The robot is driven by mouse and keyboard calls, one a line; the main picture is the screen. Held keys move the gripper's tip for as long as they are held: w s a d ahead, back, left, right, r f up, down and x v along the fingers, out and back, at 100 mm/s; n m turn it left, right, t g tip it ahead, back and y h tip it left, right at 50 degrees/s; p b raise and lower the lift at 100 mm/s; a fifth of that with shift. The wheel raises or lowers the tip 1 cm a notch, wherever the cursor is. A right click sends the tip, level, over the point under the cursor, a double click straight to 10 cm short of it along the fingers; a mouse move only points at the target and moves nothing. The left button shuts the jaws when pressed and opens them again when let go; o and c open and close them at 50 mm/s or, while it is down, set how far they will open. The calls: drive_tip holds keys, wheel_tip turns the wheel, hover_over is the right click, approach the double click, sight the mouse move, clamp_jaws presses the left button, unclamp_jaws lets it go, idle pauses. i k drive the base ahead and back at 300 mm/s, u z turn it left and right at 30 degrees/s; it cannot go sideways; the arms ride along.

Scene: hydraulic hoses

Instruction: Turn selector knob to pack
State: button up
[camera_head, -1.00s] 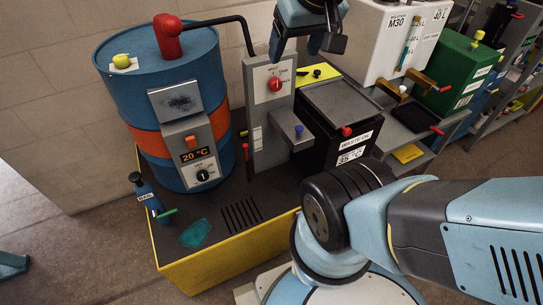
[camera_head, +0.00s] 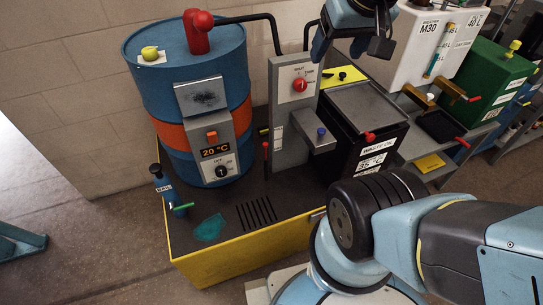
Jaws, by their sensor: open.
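The selector knob (camera_head: 300,84) is a small red knob on the upright grey panel (camera_head: 292,125). A pale pointer mark shows on the knob, roughly upright. My gripper (camera_head: 350,48) hangs at the top of the picture, above and to the right of the knob. Its dark fingers are apart with nothing between them. It does not touch the knob.
A blue drum (camera_head: 160,100) with an orange band, a 20 °C display and a black dial (camera_head: 221,171) stands left. A black waste oil box (camera_head: 368,145) stands right of the panel. A small blue bottle (camera_head: 163,187) stands front left. A black pipe (camera_head: 250,18) runs above.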

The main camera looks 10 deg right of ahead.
sight(300, 85)
drive_tip(key=u, duration=0.05)
drive_tip(key=k, duration=0.45)
drive_tip(key=z, duration=1.25)
drive_tip(key=k, duration=1.45)
drive_tip(key=u, duration=0.35)
drive_tip(key=i, duration=1)
drive_tip(key=z, duration=0.05)
